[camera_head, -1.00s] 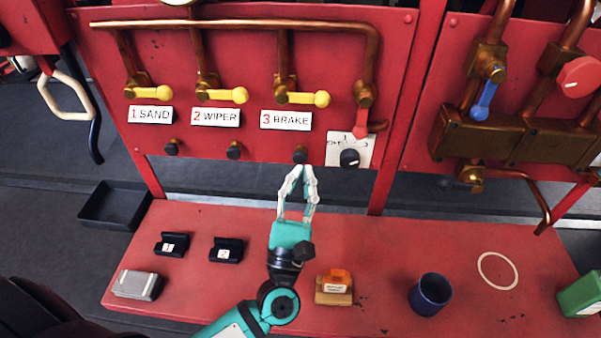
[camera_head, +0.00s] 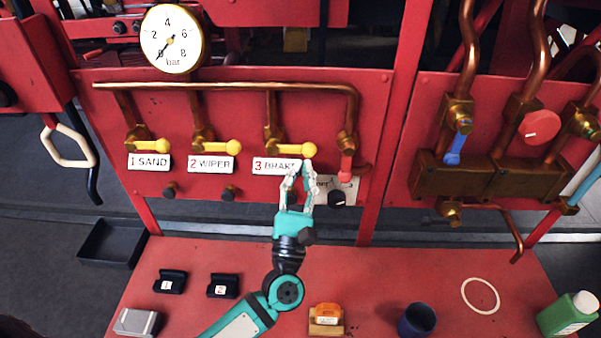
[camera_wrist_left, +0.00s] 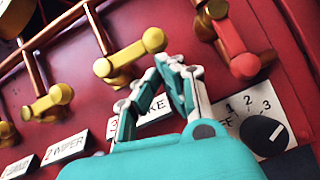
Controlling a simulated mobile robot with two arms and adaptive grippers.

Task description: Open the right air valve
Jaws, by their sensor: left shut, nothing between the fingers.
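Three yellow-handled valves sit in a row on the red panel: SAND (camera_head: 150,145), WIPER (camera_head: 222,147) and BRAKE (camera_head: 295,149). All three handles point to the right. A red-handled valve (camera_head: 346,165) hangs down at the pipe's right end. My left gripper (camera_head: 303,165) is shut and empty, just below the BRAKE handle's knob and covering part of its label (camera_head: 268,165). In the left wrist view, its fingertips (camera_wrist_left: 174,62) are close to the BRAKE knob (camera_wrist_left: 153,40); I cannot tell if they touch. My right gripper is out of view.
A gauge (camera_head: 172,39) above the pipe reads about 0 bar. A black selector knob (camera_head: 338,198) marked 1, 2, 3 is below the red handle. A blue lever (camera_head: 456,148) and red knob (camera_head: 541,126) are further right. The bench (camera_head: 380,270) holds a blue cup (camera_head: 416,320) and green bottle (camera_head: 567,314).

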